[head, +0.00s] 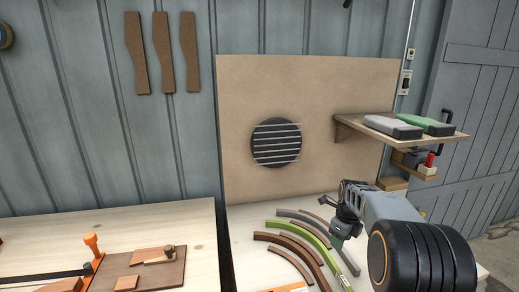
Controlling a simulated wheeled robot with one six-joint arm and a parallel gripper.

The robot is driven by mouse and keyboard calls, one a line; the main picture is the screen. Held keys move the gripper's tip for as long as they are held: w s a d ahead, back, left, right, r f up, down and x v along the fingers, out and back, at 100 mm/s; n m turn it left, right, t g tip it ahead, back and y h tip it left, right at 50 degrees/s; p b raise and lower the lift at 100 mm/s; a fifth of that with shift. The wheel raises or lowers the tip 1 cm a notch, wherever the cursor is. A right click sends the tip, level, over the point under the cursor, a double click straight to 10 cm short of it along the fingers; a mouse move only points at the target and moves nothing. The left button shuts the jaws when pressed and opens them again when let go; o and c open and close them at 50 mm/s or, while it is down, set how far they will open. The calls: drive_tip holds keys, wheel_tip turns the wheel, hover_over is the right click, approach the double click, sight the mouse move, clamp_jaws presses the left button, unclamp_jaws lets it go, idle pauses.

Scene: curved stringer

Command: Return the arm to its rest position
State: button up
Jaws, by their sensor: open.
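My arm reaches in from the lower right, with a large black ribbed joint nearest the camera. My gripper (337,228) is at its far end, low over the right-hand bench (243,262). The jaws are open, and I see nothing held between them, though they are small and dark here. Curved strips lie on the bench to the left of and below the gripper: a green one (301,231), brown ones (284,243) and a grey one (300,217). A dark grey strip (348,262) lies just below the gripper, partly hidden by my arm.
A tan backboard (310,95) with a round black vent (276,143) stands behind the bench. A wall shelf (355,133) with grey and green blocks juts out above my arm. A left bench (190,222) holds an orange clamp (92,245) and a wooden board (170,275).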

drive_tip(key=s+a+r+n+t+p, duration=0.1)
drive_tip(key=s+a+r+n, duration=0.1)
drive_tip(key=s+n, duration=0.5)
drive_tip(key=s+a+r+n+t+p, duration=0.1)
drive_tip(key=s+a+r+n, duration=0.1)
drive_tip(key=s+a+n, duration=0.3)
drive_tip(key=s+a+r+n+t+p, duration=0.1)
drive_tip(key=s+a+r+n, duration=0.2)
drive_tip(key=s+n, duration=0.7)
drive_tip(key=a+n, duration=0.1)
drive_tip(key=n, duration=0.5)
drive_tip(key=shift+s+a, duration=0.15)
drive_tip(key=shift+s, duration=0.25)
